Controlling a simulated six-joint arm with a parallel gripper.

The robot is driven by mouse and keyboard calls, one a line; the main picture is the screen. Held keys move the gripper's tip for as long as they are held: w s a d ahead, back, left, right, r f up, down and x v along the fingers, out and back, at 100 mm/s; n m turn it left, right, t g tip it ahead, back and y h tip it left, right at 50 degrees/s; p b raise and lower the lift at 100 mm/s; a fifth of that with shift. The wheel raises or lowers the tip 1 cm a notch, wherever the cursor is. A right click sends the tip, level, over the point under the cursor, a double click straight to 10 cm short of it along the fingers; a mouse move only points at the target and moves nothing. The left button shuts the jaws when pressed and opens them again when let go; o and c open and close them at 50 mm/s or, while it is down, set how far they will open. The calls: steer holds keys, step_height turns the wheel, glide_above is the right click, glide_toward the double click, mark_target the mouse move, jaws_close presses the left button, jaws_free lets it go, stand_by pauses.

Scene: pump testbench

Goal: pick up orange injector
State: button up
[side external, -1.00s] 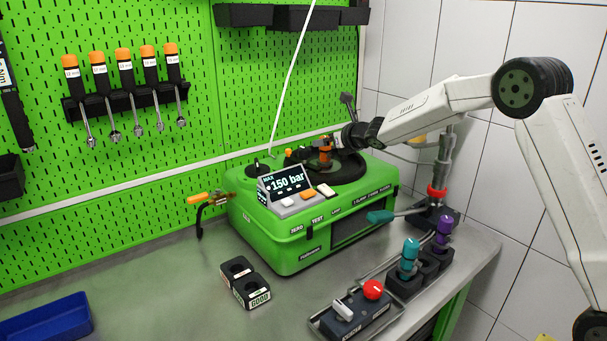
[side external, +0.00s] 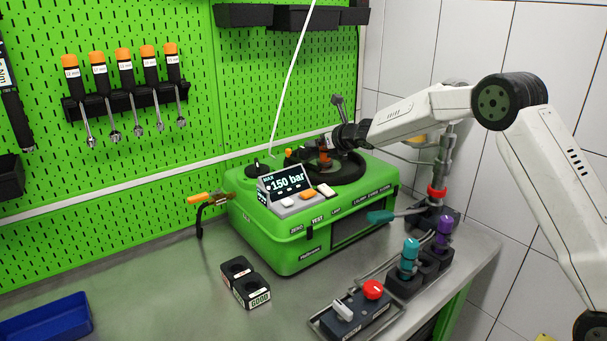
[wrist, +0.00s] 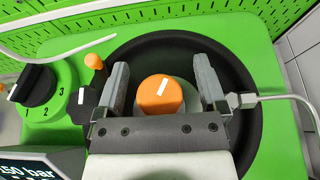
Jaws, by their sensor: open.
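The orange injector (wrist: 160,95) stands in the round black bowl on top of the green pump tester. In the wrist view its orange cap lies between the two open fingers of my gripper (wrist: 161,88), with a gap on each side. In the side view the orange injector (side external: 326,157) shows only in part, and my gripper (side external: 325,148) is at it above the tester (side external: 310,235). The lower part of the injector is hidden in the wrist view.
A teal injector (side external: 410,252) and a purple injector (side external: 444,228) stand in black holders at the right. A grey cable (wrist: 285,98) runs at the bowl's right. A blue bin (side external: 45,318) lies at lower left.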

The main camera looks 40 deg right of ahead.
jaws_close()
stand_by(1.3)
